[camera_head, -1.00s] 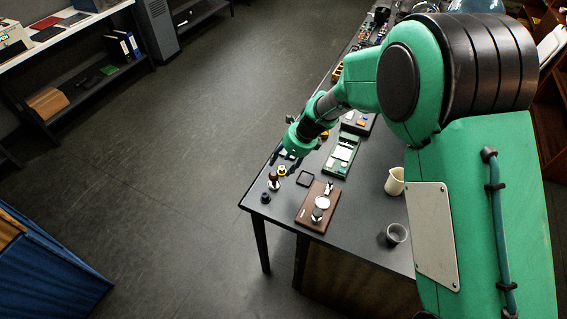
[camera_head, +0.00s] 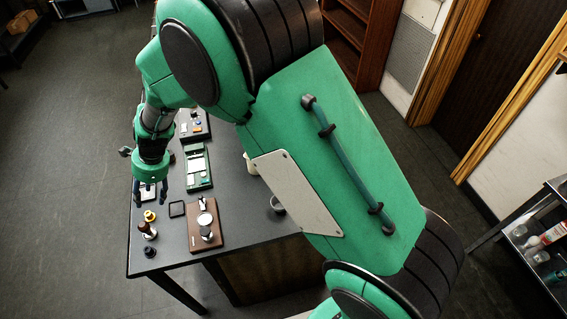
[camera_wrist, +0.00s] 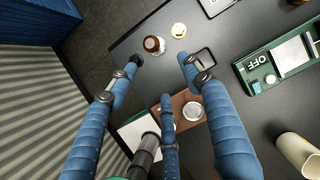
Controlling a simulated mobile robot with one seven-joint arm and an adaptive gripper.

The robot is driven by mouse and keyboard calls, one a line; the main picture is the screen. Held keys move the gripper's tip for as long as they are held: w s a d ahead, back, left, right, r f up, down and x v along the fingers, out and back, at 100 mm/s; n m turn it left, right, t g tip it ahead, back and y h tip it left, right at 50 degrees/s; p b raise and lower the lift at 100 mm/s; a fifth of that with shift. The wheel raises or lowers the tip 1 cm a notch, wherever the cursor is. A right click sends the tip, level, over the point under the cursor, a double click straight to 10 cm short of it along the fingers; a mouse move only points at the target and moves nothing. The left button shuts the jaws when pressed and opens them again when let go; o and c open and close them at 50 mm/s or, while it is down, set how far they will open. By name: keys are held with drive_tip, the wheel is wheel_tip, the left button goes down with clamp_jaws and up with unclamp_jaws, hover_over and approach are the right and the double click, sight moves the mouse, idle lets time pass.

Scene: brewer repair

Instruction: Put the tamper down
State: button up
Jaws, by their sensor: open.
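The tamper (camera_head: 148,230), with a brown handle and a pale metal base, stands upright on the dark table near its left front corner. In the wrist view, the tamper (camera_wrist: 154,45) shows from above, beyond my fingers and apart from them. My gripper (camera_head: 151,197) is open and empty, with its fingers pointing down, and appears above the table behind the tamper in the head view. In the wrist view, my gripper (camera_wrist: 160,78) shows its blue fingers spread apart. Nothing is held between them.
A yellow piece (camera_head: 150,215) and a black knob (camera_head: 150,252) stand close to the tamper. The table edge is close.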

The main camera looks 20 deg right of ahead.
drive_tip(key=s+d+r+n+t+h, duration=0.1)
drive_tip(key=s+d+r+n, duration=0.25)
drive_tip(key=d+r, duration=0.85)
drive_tip(key=s+d+r+n+t, duration=0.25)
drive_tip(key=d+r+n, duration=0.25)
drive_tip(key=d+r, duration=0.75)
drive_tip(key=s+d+r+n+t+h, duration=0.1)
drive_tip(key=s+d+n, duration=0.3)
drive_tip(key=s+d, duration=0.6)
drive_tip(key=s+d+r+n+t+h, duration=0.1)
drive_tip(key=s+d+r+n+h, duration=0.1)
drive_tip(key=s+d, duration=0.9)
drive_tip(key=shift+d+r+n, duration=0.8)
drive_tip(key=shift+r+n, duration=0.05)
drive_tip(key=shift+n, duration=0.1)
drive_tip(key=shift+s+f, duration=0.1)
wheel_tip(320, 180, down, 13)
drive_tip(key=b, duration=1.3)
